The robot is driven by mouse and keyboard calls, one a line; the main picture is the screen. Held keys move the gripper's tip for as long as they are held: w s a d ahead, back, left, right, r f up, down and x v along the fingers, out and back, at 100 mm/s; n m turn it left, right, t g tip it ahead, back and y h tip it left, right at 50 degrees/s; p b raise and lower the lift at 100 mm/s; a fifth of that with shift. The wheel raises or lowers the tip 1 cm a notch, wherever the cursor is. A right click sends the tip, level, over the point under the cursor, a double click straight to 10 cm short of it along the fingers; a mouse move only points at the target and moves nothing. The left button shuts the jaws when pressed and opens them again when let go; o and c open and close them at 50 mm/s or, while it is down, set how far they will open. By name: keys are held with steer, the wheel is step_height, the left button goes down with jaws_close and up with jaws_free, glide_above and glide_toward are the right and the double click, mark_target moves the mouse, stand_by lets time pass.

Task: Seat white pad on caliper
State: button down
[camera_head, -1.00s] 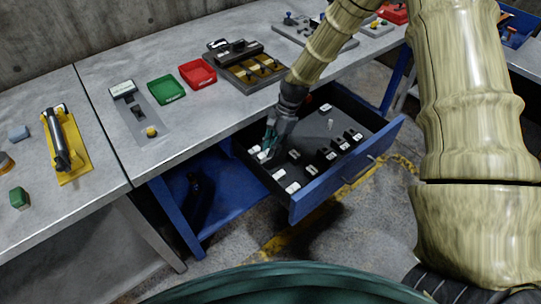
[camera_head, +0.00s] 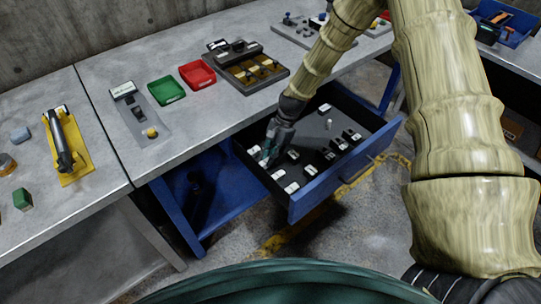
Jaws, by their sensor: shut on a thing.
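My gripper (camera_head: 267,157) reaches down into the left part of the open blue drawer (camera_head: 336,178). Its fingers are shut on a small white pad (camera_head: 264,162), which they mostly hide. Other white pads lie close by, one at the drawer's left edge (camera_head: 254,150) and two toward the front, a nearer one (camera_head: 291,188) and one behind it (camera_head: 278,174). I cannot tell for sure which fixture is the caliper; a grey plate with a dark slot and a yellow knob (camera_head: 140,113) lies on the bench.
Several black-and-white pieces (camera_head: 328,153) lie in the drawer's right part. On the bench (camera_head: 200,123) are a green tray (camera_head: 165,90), a red tray (camera_head: 197,75) and a dark fixture with yellow parts (camera_head: 247,69). A yellow-based black clamp (camera_head: 66,146) stands left. The bench front is clear.

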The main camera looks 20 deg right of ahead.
steer(key=shift+f, duration=0.15)
steer(key=c, duration=1.3)
jaws_free()
steer(key=shift+b+v, duration=1.3)
steer(key=shift+v, duration=4.15)
